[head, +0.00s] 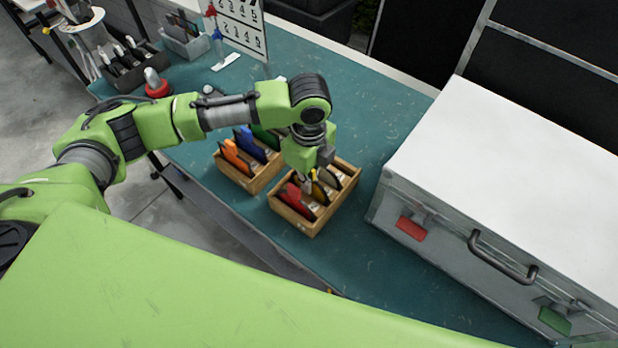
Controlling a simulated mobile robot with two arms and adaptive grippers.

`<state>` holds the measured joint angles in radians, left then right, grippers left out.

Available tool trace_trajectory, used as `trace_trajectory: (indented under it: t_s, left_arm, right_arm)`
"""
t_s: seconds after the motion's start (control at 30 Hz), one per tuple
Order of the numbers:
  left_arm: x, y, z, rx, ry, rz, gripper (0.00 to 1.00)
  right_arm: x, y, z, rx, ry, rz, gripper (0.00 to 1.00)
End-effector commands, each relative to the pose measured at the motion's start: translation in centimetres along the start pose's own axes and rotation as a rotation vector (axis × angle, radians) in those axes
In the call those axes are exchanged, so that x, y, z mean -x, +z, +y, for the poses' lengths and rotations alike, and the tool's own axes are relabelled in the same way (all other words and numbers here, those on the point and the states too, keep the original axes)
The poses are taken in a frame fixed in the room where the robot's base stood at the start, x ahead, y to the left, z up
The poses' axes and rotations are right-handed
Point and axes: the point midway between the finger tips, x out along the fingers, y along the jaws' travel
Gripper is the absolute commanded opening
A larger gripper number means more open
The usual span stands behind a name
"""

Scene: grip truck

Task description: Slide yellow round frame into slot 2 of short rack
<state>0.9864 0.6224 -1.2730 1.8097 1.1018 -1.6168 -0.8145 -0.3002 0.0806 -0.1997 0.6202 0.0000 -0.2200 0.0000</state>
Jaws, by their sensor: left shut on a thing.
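My left gripper (312,178) points down over the right-hand wooden rack (312,228) and is shut on the yellow round frame (320,193). The yellow frame is largely hidden by the gripper; its visible part is within the rack's outline, between a red frame (297,202) and another frame farther right. I cannot tell whether it is seated in a slot or which slot it lines up with. A second wooden rack (250,184) stands to the left, with orange (235,156), blue (250,145) and green (266,137) frames. My right gripper is out of view.
A large silver case (480,215) stands close on the right of the teal table (380,110). A dark tool holder (130,68), a grey bin (185,42) and a number sign (240,20) are at the back left.

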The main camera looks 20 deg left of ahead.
Motion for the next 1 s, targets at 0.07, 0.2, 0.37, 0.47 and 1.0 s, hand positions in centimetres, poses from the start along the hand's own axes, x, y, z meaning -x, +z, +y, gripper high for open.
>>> trace_trajectory:
  t_s: [0.07,0.2,0.37,0.47,1.0]
  left_arm:
    - [-0.3,0.0,0.0,0.000,0.001,0.000,0.00]
    - [-0.8,0.0,0.0,0.000,0.001,0.000,0.00]
    - [-0.9,0.0,0.0,0.000,0.001,0.000,0.22]
    - [-0.9,0.0,0.0,0.000,0.001,0.000,0.26]
    - [3.0,0.0,-0.1,-0.001,-0.005,0.000,0.26]
  right_arm:
    - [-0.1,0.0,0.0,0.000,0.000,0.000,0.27]
    - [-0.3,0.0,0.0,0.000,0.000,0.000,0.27]
    - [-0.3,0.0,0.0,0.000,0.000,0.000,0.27]
    - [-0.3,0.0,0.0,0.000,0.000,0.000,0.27]
    - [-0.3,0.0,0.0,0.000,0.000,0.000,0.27]
